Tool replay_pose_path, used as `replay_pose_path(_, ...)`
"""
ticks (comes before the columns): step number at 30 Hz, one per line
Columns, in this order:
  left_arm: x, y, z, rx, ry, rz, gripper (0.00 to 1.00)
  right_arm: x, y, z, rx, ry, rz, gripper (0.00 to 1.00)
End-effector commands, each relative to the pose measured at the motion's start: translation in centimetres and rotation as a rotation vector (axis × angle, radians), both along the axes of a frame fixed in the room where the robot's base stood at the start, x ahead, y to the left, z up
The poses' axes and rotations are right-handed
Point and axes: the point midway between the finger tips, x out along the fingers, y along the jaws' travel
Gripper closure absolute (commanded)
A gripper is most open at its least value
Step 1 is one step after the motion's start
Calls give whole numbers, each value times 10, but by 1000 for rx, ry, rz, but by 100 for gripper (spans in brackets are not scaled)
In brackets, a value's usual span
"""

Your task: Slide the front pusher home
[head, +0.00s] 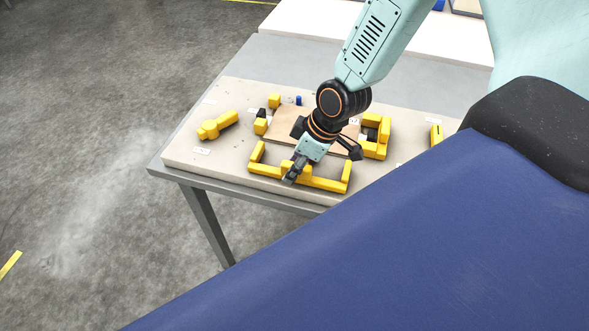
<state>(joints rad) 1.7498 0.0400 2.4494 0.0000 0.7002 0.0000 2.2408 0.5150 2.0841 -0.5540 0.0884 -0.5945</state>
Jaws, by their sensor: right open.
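The front pusher (325,184) is a yellow U-shaped bar with upright ends, lying near the front edge of the pale board (185,150) on the table. A gap of bare board lies between it and the brown plate (284,125). My right gripper (290,179) points down at the pusher's middle from above. It is open, and its fingers overlap the bar in the picture; whether they touch it I cannot tell. My right arm hides part of the plate and the middle of the fixture. My left gripper is out of view.
A yellow pusher (375,137) stands at the plate's right, and small yellow blocks (261,126) at its left. A separate yellow piece (217,124) lies at the board's left. A blue peg (298,100) stands behind. The board's front left corner is clear.

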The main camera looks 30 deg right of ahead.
Motion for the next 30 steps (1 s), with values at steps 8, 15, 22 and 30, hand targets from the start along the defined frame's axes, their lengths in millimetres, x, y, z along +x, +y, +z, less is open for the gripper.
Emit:
replay_pose_path(8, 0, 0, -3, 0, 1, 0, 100, 1, 1, -1, 0, 0, 1, 57)
replay_pose_path(15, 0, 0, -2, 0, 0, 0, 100, 1, 1, -1, 0, 0, 0, 67)
replay_pose_path(22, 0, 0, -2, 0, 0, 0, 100, 1, 0, -1, 0, 0, 0, 86)
replay_pose_path(30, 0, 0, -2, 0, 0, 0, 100, 0, 1, -2, 0, 1, 0, 100)
